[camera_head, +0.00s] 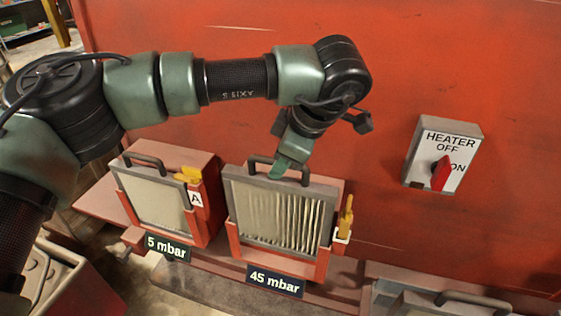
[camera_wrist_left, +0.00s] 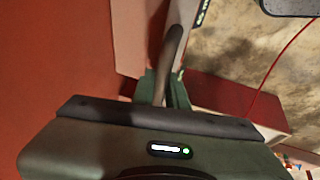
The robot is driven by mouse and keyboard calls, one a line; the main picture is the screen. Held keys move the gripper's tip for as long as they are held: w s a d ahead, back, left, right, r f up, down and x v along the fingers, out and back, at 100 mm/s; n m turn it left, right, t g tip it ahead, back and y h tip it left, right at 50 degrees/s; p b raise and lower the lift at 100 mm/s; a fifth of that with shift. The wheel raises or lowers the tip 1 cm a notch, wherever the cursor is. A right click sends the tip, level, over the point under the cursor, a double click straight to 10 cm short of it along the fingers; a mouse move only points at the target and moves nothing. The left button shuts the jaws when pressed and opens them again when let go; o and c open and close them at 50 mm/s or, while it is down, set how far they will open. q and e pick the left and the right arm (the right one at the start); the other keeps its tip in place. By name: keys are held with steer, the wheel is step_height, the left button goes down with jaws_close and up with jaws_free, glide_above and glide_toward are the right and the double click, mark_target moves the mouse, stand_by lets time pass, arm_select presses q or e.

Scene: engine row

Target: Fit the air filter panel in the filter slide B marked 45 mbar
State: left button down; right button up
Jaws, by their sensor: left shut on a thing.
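The air filter panel (camera_head: 278,215) has a grey frame, pale pleats with dark stripes and a dark handle on top. It stands upright within the red filter slide B (camera_head: 234,238), above the plate marked 45 mbar (camera_head: 275,281). I cannot tell whether it sits fully down. My left gripper (camera_head: 284,166) is shut on the panel's handle from above. In the left wrist view the dark handle (camera_wrist_left: 176,50) runs between the green fingers (camera_wrist_left: 165,88). A yellow latch (camera_head: 346,219) stands upright at the slide's right side. My right gripper is not in view.
To the left, slide A (camera_head: 203,225) holds another panel (camera_head: 156,203) above the plate marked 5 mbar (camera_head: 168,246); its yellow latch (camera_head: 188,175) lies across its top corner. A heater switch box (camera_head: 444,155) is on the red wall at right. A grey handled object (camera_head: 440,301) is at lower right.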

mark_target(281, 190)
arm_select(q)
steer(key=shift+f+b, duration=2.6)
steer(key=shift+f, duration=0.9)
steer(key=c, duration=1.3)
jaws_free()
steer(key=b+v, duration=0.1)
steer(key=v, duration=0.7)
steer(key=shift+a, duration=0.1)
steer(key=shift+f, duration=0.1)
